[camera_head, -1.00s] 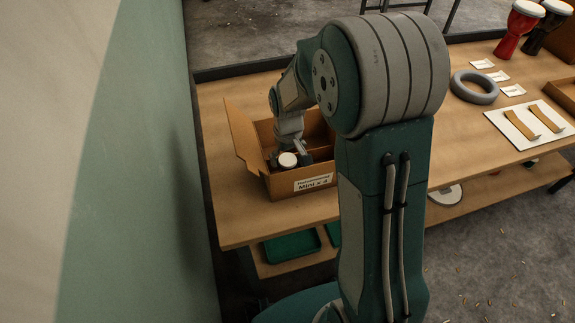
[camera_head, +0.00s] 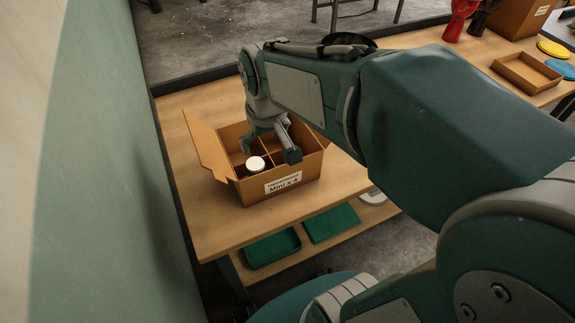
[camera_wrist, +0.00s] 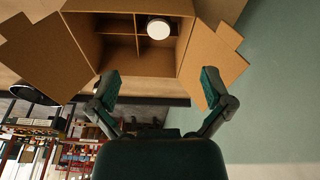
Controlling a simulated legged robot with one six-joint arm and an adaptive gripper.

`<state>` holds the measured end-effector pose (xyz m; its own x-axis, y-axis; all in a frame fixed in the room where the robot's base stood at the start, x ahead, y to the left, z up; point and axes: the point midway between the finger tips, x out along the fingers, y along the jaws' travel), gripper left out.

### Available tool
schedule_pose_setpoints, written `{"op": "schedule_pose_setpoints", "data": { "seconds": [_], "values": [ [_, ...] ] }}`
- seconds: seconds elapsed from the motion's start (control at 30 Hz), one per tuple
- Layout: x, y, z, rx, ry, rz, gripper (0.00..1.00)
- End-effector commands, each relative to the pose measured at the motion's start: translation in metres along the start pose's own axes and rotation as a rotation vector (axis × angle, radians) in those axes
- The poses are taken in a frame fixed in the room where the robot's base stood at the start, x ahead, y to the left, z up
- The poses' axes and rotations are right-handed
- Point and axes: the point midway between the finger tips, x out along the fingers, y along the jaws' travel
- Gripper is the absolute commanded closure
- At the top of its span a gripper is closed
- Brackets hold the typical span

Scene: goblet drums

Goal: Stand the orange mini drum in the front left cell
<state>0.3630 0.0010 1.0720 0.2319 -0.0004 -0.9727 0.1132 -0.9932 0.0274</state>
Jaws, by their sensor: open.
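The mini drum (camera_head: 255,163) shows only as a round white head; its body is hidden, so its orange colour cannot be seen. It sits upright, as far as I can tell, in the front left cell of the divided cardboard box (camera_head: 309,172). In the wrist view the drum head (camera_wrist: 158,28) lies in one cell of the box (camera_wrist: 138,58), and the other cells in view look empty. My gripper (camera_head: 270,148) is over the box, behind and right of the drum. The wrist view shows my gripper (camera_wrist: 160,88) with fingers wide apart and nothing between them.
The box's left flap (camera_head: 205,143) stands open, close to the green wall (camera_head: 95,170). Bare tabletop (camera_head: 205,215) lies in front of the box. Green trays (camera_head: 272,248) lie on the shelf below. A shallow tray (camera_head: 525,73) and red drum (camera_head: 459,20) are far right.

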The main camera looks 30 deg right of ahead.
Motion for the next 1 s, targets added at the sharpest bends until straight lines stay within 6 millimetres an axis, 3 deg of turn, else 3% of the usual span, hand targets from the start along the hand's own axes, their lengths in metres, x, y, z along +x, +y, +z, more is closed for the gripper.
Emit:
{"op": "schedule_pose_setpoints", "data": {
  "seconds": [0.03, 0.2, 0.43, 0.6, 1.0],
  "values": [
    [-0.013, -0.001, 0.012, 0.011, 0.035, 0.004, 0.00],
    [-0.039, -0.006, 0.049, 0.055, 0.130, 0.012, 0.00],
    [-0.056, -0.011, 0.091, 0.103, 0.233, 0.016, 0.00],
    [-0.058, -0.012, 0.102, 0.116, 0.257, 0.015, 0.00],
    [-0.058, -0.012, 0.101, 0.116, 0.257, 0.015, 0.00]
  ]
}}
